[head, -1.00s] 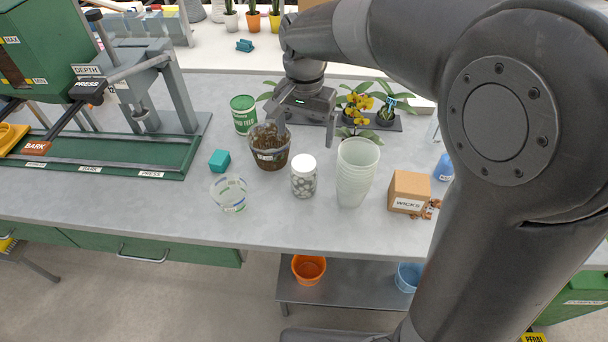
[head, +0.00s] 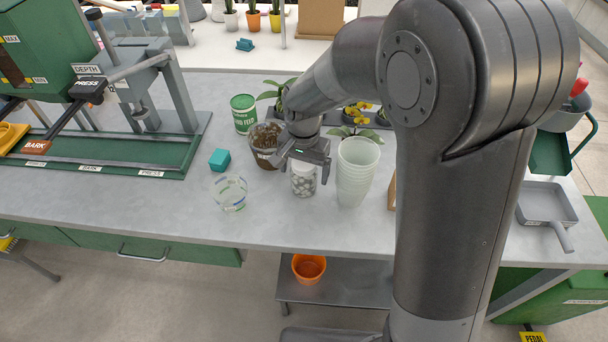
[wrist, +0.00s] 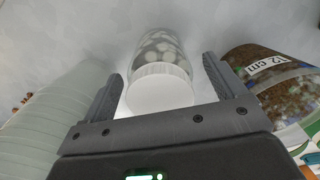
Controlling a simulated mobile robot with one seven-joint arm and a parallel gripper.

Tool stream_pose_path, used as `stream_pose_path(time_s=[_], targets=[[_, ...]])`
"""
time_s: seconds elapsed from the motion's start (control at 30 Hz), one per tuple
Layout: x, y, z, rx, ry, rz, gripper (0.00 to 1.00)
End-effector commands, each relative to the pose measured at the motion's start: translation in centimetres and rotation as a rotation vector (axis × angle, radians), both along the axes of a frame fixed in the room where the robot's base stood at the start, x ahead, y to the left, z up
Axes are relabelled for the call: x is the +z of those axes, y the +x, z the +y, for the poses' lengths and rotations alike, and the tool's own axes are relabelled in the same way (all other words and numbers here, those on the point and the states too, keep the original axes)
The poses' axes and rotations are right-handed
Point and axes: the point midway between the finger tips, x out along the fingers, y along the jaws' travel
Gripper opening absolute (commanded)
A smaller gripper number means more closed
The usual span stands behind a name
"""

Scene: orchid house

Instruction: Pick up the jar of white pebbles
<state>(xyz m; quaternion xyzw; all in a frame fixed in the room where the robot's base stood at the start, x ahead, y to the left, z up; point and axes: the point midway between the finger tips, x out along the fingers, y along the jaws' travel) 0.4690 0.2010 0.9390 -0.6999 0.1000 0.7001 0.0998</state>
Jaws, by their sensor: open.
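The jar of white pebbles (head: 303,182) stands upright on the grey bench in the head view, its top partly hidden by my gripper. In the wrist view the jar (wrist: 160,48) shows its white lid (wrist: 160,92) between the two fingers. My gripper (head: 301,176) is open and pointing down over the jar; it also shows in the wrist view (wrist: 163,85), with a finger on each side of the lid and a gap on both sides. I cannot tell exactly how far down the fingers reach.
A stack of pale cups (head: 356,172) stands close to the jar's right. A clear pot of bark (head: 264,145) stands close behind left. A clear cup (head: 230,193) and a teal block (head: 219,160) lie further left. The bench front before the jar is free.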

Motion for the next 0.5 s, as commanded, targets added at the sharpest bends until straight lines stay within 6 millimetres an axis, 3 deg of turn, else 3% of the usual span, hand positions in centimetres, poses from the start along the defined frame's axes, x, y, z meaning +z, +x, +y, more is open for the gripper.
stream_pose_path(time_s=[0.27,0.5], targets=[[-0.48,0.01,0.0,0.0,0.0,0.0,0.88],[-0.46,0.02,-0.02,0.0,0.0,0.0,0.69]])
